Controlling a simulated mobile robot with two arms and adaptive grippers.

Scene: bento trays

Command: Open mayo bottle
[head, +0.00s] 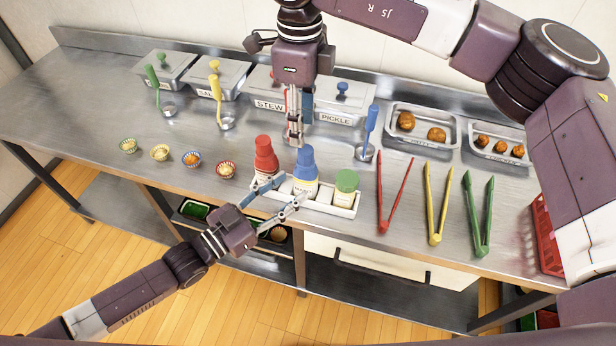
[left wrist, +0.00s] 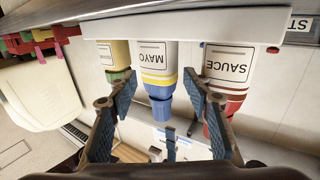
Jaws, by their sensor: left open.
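The mayo bottle (head: 305,172) has a blue cap and stands upright in a white rack (head: 343,211) between a red-capped bottle (head: 264,158) and a green-capped bottle (head: 345,187). In the left wrist view, which is upside down, the mayo bottle (left wrist: 154,58) shows its MAYO label, with the SAUCE bottle (left wrist: 228,72) beside it. My left gripper (head: 294,190) is open at the front of the rack; in its wrist view, the fingers (left wrist: 158,84) lie on either side of the mayo bottle, with no clear contact. My right gripper (head: 295,143) points down behind the bottles; its finger gap is unclear.
Red (head: 384,222), yellow (head: 435,235) and green tongs (head: 479,245) lie right of the rack. Lidded containers (head: 338,117) and food trays (head: 446,146) line the back. A blue-handled ladle (head: 371,123) stands behind the rack.

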